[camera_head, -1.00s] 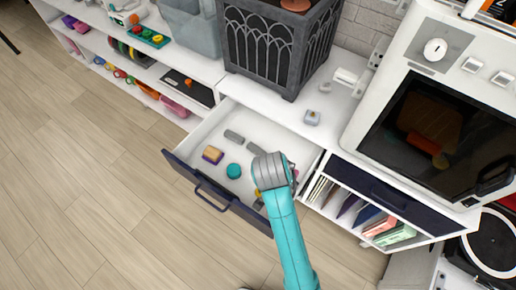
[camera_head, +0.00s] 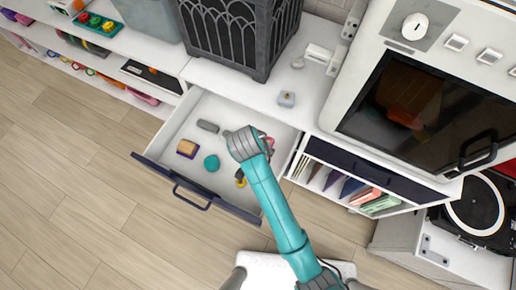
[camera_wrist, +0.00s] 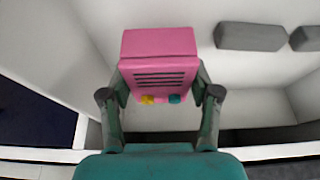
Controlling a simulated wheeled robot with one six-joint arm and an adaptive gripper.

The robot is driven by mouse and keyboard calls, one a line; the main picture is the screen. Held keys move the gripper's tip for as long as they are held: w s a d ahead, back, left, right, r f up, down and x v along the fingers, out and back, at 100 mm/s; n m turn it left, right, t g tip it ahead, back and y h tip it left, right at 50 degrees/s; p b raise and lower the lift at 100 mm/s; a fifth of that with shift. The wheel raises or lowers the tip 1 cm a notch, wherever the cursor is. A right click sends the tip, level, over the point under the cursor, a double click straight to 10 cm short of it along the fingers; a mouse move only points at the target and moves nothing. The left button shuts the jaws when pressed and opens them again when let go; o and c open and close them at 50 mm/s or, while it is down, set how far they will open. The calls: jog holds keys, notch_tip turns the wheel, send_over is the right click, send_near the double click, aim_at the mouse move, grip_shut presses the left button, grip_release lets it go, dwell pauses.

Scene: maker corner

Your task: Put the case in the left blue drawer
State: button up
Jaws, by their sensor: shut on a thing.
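The case is a pink box with dark slots and small yellow and teal spots, seen in the wrist view (camera_wrist: 160,50). My gripper (camera_wrist: 160,88) is shut on it, one finger on each side. In the head view only a pink edge of the case (camera_head: 269,141) shows beside my wrist, which hides my fingertips. The left blue drawer (camera_head: 162,172) is pulled open, with a white inside and dark blue front. The case is over the drawer's inside; I cannot tell whether it touches the floor.
The drawer holds a grey block (camera_head: 208,126), a tan and purple block (camera_head: 187,148), a teal round thing (camera_head: 212,163) and a yellow thing (camera_head: 240,178). A dark planter-like box (camera_head: 240,38) and a white oven (camera_head: 405,110) stand on the counter. The drawer's left part has bare floor.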

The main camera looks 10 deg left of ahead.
jog(key=shift+f, duration=2.1)
jog(key=o, duration=1.2)
jog(key=shift+f, duration=0.1)
jog(key=v, duration=1.2)
jog(key=shift+w, duration=0.1)
